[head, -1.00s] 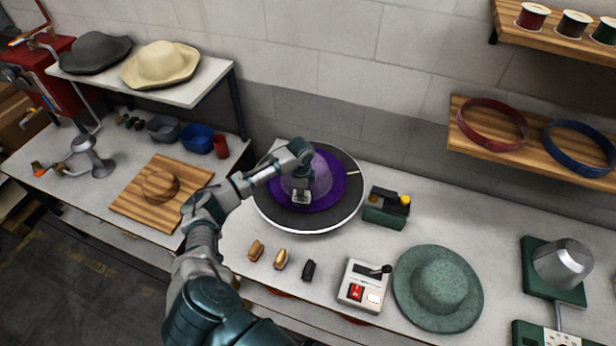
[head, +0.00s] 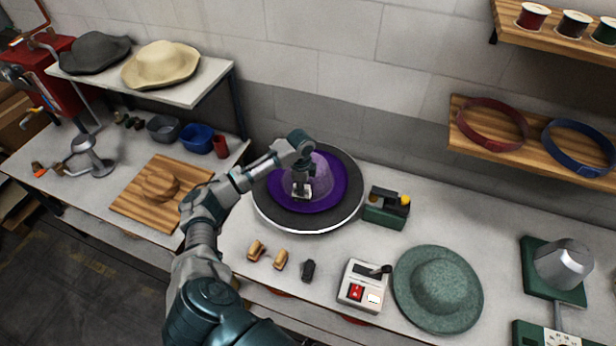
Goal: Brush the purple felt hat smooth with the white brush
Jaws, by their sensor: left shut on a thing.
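The purple felt hat (head: 331,192) lies brim down on a round dark turntable (head: 345,215) with a pale rim. Its crown looks lighter and hazy. My left gripper (head: 302,190) points down over the left front of the hat, by the crown. It is shut on a small pale thing, which I take to be the white brush (head: 302,196); the fingers hide most of it. I cannot tell whether it touches the felt. My right gripper is out of view.
Two tan brushes (head: 268,255) and a black one (head: 308,270) lie in front of the turntable. A switch box (head: 362,286) and a green hat (head: 437,288) are to the right. A green box (head: 385,208) stands close beside the turntable. A wooden board (head: 160,194) lies left.

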